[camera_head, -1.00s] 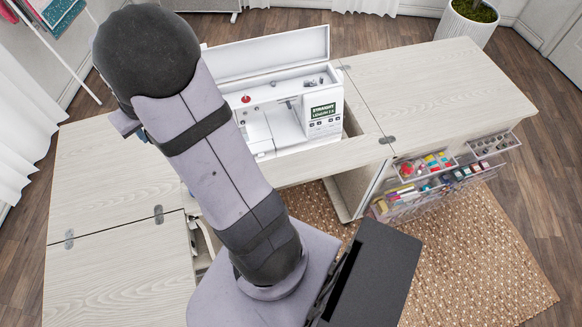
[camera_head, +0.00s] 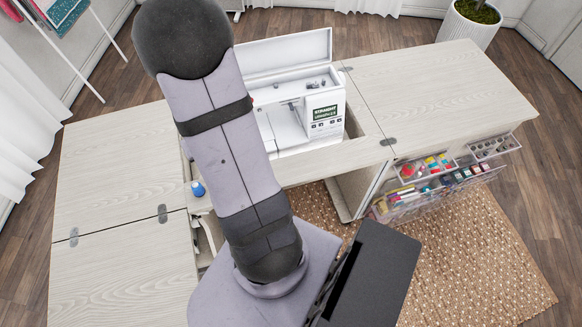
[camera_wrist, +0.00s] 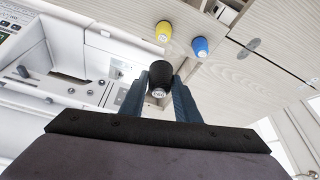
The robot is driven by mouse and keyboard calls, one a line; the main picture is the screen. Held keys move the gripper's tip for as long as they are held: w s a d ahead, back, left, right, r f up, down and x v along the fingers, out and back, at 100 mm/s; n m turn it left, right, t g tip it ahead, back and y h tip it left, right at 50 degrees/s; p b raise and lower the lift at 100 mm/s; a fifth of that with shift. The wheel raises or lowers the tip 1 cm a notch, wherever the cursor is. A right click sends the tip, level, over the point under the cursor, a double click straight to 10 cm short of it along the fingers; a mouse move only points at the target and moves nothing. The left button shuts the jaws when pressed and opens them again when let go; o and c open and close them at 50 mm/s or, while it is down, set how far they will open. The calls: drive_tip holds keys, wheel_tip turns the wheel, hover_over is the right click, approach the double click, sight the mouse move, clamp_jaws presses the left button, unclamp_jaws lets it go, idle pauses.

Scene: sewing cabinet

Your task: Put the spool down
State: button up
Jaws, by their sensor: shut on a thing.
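My gripper (camera_wrist: 159,92) shows in the wrist view with its two blue-grey fingers shut on a black spool (camera_wrist: 160,75). The spool's pale end faces the camera. I cannot tell whether it touches the surface beyond it. A yellow spool (camera_wrist: 163,31) and a blue spool (camera_wrist: 200,46) stand apart from it on the pale wood. The blue spool also shows in the head view (camera_head: 198,188), just left of my arm. In the head view my gripper and the black spool are hidden by my arm.
The white sewing machine (camera_head: 300,120) sits in the cabinet opening and also fills the left of the wrist view. Open clear drawers (camera_head: 430,168) with sewing supplies are at the right. The left tabletop (camera_head: 105,185) and right tabletop (camera_head: 440,90) are bare.

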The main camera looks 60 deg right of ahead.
drive_tip(key=shift+s+d+f+m, duration=1.4)
drive_tip(key=shift+s+d+f, duration=0.65)
drive_tip(key=shift+s+d, duration=2.25)
drive_tip(key=shift+h, duration=0.5)
drive_tip(key=shift+s+a+f+p, duration=0.15)
drive_tip(key=shift+a+f+p, duration=0.1)
drive_tip(key=shift+f, duration=0.8)
drive_tip(key=shift+s+a+f+p, duration=0.1)
drive_tip(key=shift+s+f+p, duration=0.1)
drive_tip(key=shift+f, duration=0.8)
drive_tip(key=shift+s+a+f+p, duration=0.15)
drive_tip(key=shift+a+f+p, duration=0.1)
drive_tip(key=shift+f, duration=0.8)
drive_tip(key=shift+f, duration=0.1)
drive_tip(key=shift+f+p, duration=0.3)
drive_tip(key=shift+f, duration=1.5)
drive_tip(key=shift+f, duration=0.2)
drive_tip(key=o, duration=1)
